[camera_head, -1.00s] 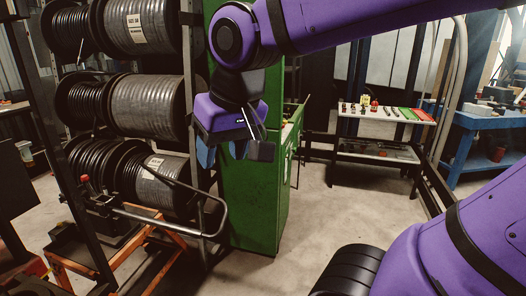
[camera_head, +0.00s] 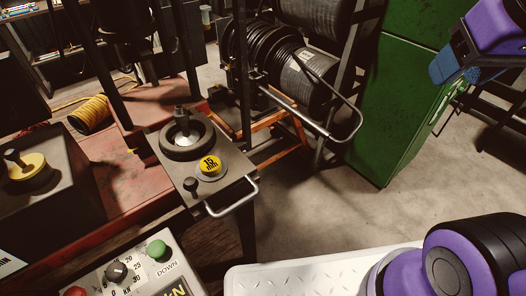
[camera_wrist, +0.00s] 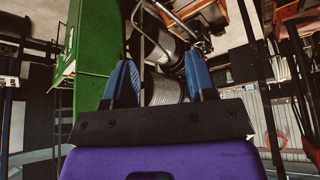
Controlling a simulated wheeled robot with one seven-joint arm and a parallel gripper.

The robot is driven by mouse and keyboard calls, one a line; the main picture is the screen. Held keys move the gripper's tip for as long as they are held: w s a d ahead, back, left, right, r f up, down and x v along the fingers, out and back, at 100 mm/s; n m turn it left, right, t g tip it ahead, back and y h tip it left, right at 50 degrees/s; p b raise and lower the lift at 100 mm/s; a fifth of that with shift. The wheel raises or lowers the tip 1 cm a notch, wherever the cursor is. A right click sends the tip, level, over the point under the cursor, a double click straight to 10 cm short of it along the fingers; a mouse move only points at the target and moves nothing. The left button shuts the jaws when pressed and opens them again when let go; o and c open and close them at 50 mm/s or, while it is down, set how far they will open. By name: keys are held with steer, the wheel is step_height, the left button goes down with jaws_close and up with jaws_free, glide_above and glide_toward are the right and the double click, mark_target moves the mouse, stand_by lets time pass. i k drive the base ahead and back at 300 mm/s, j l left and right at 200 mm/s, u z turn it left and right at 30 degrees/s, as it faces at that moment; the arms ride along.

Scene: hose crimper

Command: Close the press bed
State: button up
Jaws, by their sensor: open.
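The press bed (camera_head: 232,178) is a dark flat plate sticking out from the red press frame (camera_head: 118,168). It carries a dark ring-shaped die (camera_head: 187,139), a round piece with a yellow "15 mm" label (camera_head: 209,166) and a small black knob (camera_head: 191,186). A bent metal handle (camera_head: 236,203) is fixed along its front edge. My gripper (camera_head: 452,66) is at the upper right of the head view, in front of the green cabinet and far from the handle. In the wrist view its two blue fingers (camera_wrist: 159,82) are apart with nothing between them.
A control box (camera_head: 125,275) with a dial and a green button is at the lower left. Hose reels (camera_head: 308,75) on an orange-based rack with a bent bar (camera_head: 345,125) stand behind the bed. The green cabinet (camera_head: 385,110) is right of them. Concrete floor lies open between.

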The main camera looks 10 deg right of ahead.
mark_target(181, 163)
steer(key=k+l, duration=0.25)
steer(key=k, duration=0.15)
steer(key=k+l, duration=0.3)
steer(key=k, duration=0.05)
